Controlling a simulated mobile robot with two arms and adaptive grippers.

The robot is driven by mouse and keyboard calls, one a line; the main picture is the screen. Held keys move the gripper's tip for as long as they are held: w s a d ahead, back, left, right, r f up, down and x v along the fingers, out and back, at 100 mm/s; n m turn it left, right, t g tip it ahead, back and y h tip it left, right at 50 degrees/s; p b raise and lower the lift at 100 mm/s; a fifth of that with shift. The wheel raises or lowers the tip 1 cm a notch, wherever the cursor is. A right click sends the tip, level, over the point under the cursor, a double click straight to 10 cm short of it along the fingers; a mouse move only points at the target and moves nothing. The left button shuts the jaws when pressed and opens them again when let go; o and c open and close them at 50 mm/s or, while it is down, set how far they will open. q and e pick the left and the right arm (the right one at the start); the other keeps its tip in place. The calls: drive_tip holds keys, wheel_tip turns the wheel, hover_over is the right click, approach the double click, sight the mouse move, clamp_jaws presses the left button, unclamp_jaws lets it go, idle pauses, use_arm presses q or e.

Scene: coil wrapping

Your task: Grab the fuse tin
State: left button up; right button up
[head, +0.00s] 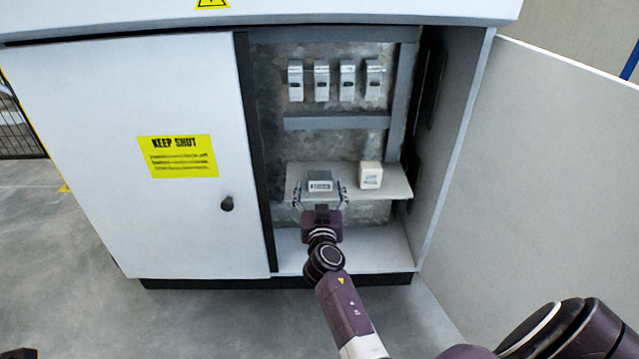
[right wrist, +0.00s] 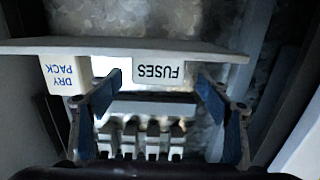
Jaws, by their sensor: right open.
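The fuse tin (head: 319,186) is a small grey box with a dark label on the lower shelf inside the open cabinet. In the right wrist view its label reads FUSES, upside down, on the tin (right wrist: 158,71). My right gripper (head: 321,198) is open in front of the tin, with one finger toward each side of it. The right wrist view shows the blue-padded fingers of the gripper (right wrist: 156,92) spread wider than the tin, with gaps on both sides. No contact is visible. My left gripper is not in view.
A white dry pack box (head: 370,175) stands right of the tin on the same shelf (head: 394,186). It also shows in the right wrist view (right wrist: 62,75). Several grey switch units (head: 321,80) hang above. The shut left door (head: 130,110) and right side wall (head: 455,140) bound the opening.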

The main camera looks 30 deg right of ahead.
sight(320, 183)
drive_tip(key=x, duration=0.4)
drive_tip(key=shift+w+d+b, duration=0.3)
drive_tip(key=shift+c, duration=0.6)
drive_tip(key=c, duration=1)
drive_tip(key=shift+r, duration=0.1)
drive_tip(key=shift+c, duration=1.2)
drive_tip(key=shift+r, duration=0.15)
